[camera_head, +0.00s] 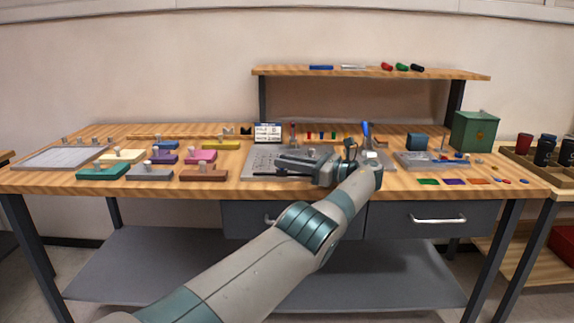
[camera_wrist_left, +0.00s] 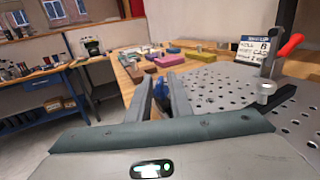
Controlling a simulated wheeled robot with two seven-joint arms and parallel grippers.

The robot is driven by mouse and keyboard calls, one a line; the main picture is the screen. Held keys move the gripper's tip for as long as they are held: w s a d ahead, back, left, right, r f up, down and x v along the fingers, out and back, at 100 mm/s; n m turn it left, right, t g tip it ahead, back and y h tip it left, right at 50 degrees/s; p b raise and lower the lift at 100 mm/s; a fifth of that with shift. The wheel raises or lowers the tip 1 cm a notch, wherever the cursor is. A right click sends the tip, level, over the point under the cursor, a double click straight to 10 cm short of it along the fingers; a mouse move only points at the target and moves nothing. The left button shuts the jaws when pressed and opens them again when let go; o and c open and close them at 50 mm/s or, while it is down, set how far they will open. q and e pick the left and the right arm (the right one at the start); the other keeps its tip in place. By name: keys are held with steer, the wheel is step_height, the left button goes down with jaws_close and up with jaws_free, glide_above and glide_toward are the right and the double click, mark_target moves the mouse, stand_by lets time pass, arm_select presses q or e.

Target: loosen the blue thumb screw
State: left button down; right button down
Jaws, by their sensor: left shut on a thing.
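My left gripper (camera_head: 279,165) reaches over the perforated metal plate (camera_head: 258,174) at the middle of the bench, its fingers pointing left. In the left wrist view its two fingers (camera_wrist_left: 163,84) are closed around a small blue thing (camera_wrist_left: 160,88), which looks like the blue thumb screw. The fingers hide most of it. In the head view I cannot make out the thumb screw behind the gripper. My right gripper is in neither view.
A red-handled clamp (camera_wrist_left: 284,52) and a small sign (camera_wrist_left: 257,47) stand behind the plate. A blue-handled clamp (camera_head: 365,131) stands near my wrist. Several coloured blocks, including a brown one (camera_head: 204,176), lie left of the plate. A grey tray (camera_head: 412,163) lies to the right.

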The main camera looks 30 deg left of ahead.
arm_select(q)
steer(key=shift+w+d+r, duration=0.1)
steer(key=shift+w+r, duration=0.1)
steer(key=shift+r, duration=0.1)
stand_by(0.6)
steer(key=c, duration=1.9)
jaws_free()
steer(key=shift+w+d+f, duration=0.15)
steer(key=shift+w+f, duration=0.05)
steer(key=shift+f, duration=0.05)
steer(key=shift+s, duration=0.1)
